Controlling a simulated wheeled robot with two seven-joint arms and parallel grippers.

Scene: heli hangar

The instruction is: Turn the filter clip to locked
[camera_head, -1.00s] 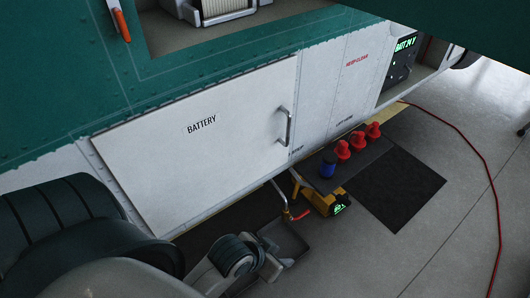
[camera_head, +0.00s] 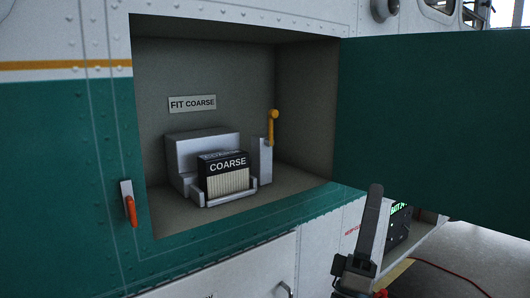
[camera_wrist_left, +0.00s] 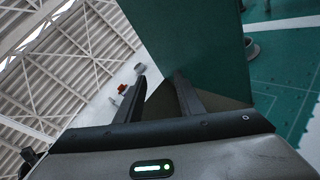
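The filter clip is a yellow lever (camera_head: 272,128) on a grey bracket in the open bay, standing roughly upright with its knob at the top. Left of it, the black filter marked COARSE (camera_head: 226,173) sits in a light grey holder (camera_head: 193,152). My left gripper (camera_head: 373,205) is at the lower right, in front of the door's lower edge, outside the bay and apart from the clip. In the left wrist view its two fingers (camera_wrist_left: 160,85) stand apart with nothing held between them. The clip cannot be made out in that view. My right gripper is not in view.
The bay's green door (camera_head: 430,120) stands open on the right, close to my left gripper. A sign reading FIT COARSE (camera_head: 192,103) is on the bay's back wall. An orange latch handle (camera_head: 130,208) is left of the opening. The space before the bay is clear.

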